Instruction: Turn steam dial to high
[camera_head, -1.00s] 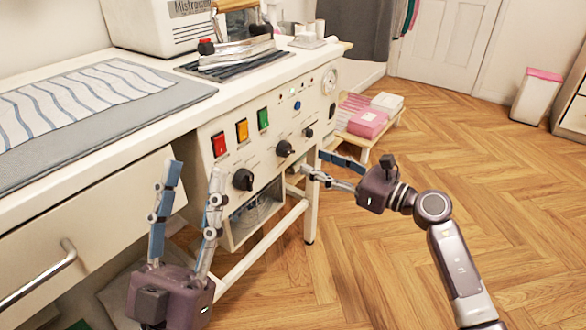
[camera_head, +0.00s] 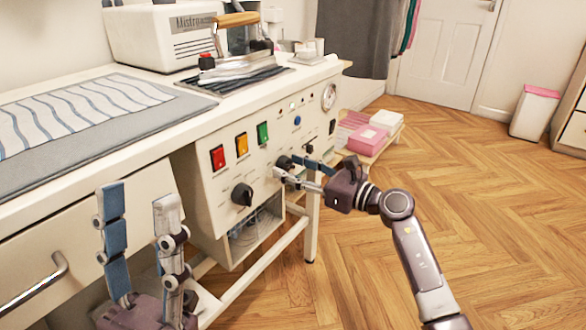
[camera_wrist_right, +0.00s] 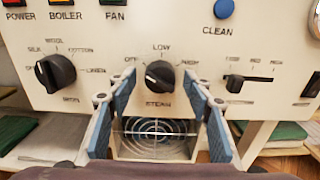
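The steam dial (camera_wrist_right: 159,74) is a black knob on the cream control panel, above the word STEAM, with LOW printed over it and a label partly hidden on each side. Its pale mark appears to face left. In the head view the dial (camera_head: 284,161) is partly covered by my right gripper (camera_head: 288,170). In the right wrist view my right gripper (camera_wrist_right: 160,84) is open, one finger on each side of the dial; I cannot tell whether they touch it. My left gripper (camera_head: 140,194) is open and empty in front of the drawer, left of the panel.
The iron dial (camera_wrist_right: 56,73) is left of the steam dial, and a slider (camera_wrist_right: 242,78) is to its right. Red, amber and green switches (camera_head: 241,144) sit above. A blue button (camera_head: 297,120) is at upper right.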

